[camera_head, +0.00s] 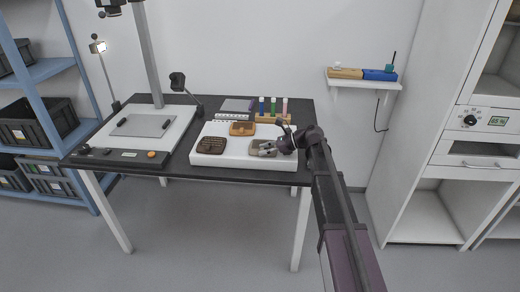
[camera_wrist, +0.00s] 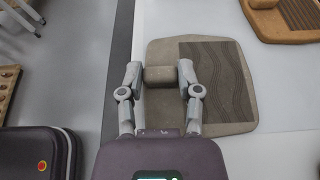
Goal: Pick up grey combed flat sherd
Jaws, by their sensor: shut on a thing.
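The grey combed flat sherd (camera_wrist: 211,83) is a flat, rounded grey-brown plate with a darker panel of wavy combed lines. It carries a block-like knob (camera_wrist: 166,76). My gripper (camera_wrist: 159,78) is shut on this knob, one finger at each side. In the head view the sherd (camera_head: 235,148) is partly hidden by my gripper (camera_head: 265,150), at the right part of the white board (camera_head: 238,160). I cannot tell whether the sherd touches the board or is just above it.
A dark brown sherd (camera_head: 211,145) lies left on the board and an orange-brown sherd (camera_head: 242,128) behind. A rack (camera_head: 272,118) with coloured tubes stands at the back. A flat-bed device (camera_head: 135,133) and a lamp (camera_head: 178,83) are at the left.

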